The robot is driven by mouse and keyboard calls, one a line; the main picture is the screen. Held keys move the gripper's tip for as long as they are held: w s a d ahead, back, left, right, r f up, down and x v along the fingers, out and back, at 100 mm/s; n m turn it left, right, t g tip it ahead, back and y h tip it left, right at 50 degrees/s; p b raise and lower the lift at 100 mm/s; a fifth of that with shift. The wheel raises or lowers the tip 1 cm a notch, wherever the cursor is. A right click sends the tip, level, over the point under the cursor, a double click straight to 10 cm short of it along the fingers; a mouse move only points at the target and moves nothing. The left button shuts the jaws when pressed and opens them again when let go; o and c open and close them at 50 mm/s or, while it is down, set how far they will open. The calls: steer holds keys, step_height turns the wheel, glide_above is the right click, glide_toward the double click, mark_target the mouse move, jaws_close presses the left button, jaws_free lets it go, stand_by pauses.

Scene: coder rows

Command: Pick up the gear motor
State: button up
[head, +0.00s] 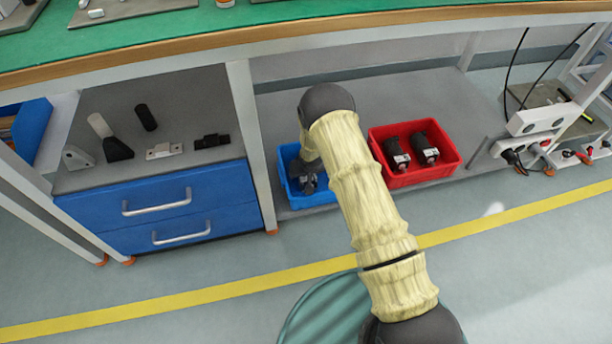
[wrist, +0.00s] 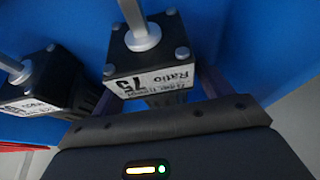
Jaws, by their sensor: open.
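In the wrist view, a dark gear motor (wrist: 150,68) with a metal shaft and a white label reading "Ratio 75" stands between the fingers of my gripper (wrist: 157,90). The fingers are open, one on each side of it; contact is not clear. A second similar gear motor (wrist: 48,78) stands to its left. Both are against blue bin walls. In the head view, my gripper (head: 308,182) reaches down into the blue bin (head: 326,198) on the lower shelf. My arm hides part of that bin, and the motors there are hard to make out.
A red bin (head: 440,171) with two dark motors stands right of the blue bin. A table leg (head: 250,140) and a blue drawer unit (head: 160,215) are to the left. The green worktop (head: 200,35) hangs above the shelf. A power strip (head: 535,122) is at the right.

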steer(key=shift+a, duration=0.1)
stand_by(0.4)
steer(key=c, duration=0.9)
steer(key=shift+w+r, duration=0.1)
steer(key=shift+c, duration=0.9)
steer(key=shift+r, duration=0.1)
step_height(320, 180, up, 10)
steer(key=p, duration=0.6)
